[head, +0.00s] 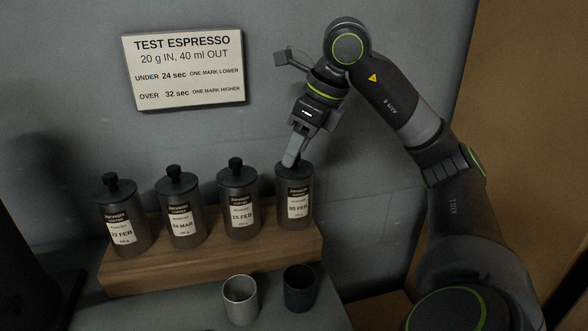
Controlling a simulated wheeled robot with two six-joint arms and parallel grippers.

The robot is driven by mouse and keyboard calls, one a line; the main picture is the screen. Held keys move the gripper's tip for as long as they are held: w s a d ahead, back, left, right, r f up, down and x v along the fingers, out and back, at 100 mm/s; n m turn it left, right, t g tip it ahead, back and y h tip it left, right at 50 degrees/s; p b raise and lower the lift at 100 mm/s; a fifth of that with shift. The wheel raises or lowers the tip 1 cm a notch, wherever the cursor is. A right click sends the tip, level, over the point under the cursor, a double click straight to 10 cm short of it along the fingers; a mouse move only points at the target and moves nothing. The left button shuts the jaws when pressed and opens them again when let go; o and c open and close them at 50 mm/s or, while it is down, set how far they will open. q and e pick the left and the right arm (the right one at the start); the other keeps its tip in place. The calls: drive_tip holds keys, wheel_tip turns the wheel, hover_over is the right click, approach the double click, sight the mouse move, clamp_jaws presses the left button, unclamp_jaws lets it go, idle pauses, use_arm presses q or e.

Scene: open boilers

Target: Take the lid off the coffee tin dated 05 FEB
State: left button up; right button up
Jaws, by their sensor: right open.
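The coffee tin dated 05 FEB (297,205) stands upright at the right end of a row of dark tins on a wooden stand. Its label faces me. The dark lid (293,171) is on the tin. My right gripper (290,162) is directly above this lid, pointing down, with its fingers at the height of the lid's knob. The knob is hidden behind the fingers, and I cannot tell whether they touch it. The right gripper is open. My left gripper is not in view.
Tins labelled 15 FEB (239,203), 04 MAR (182,210) and 22 FEB (124,218) stand close by on the wooden stand (215,262). A grey cup (240,300) and a black cup (300,289) stand in front. An espresso sign (187,68) hangs on the wall behind.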

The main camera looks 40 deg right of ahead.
drive_tip(key=shift+a+f, duration=0.1)
drive_tip(key=shift+f, duration=0.15)
clamp_jaws()
drive_tip(key=shift+r, duration=0.25)
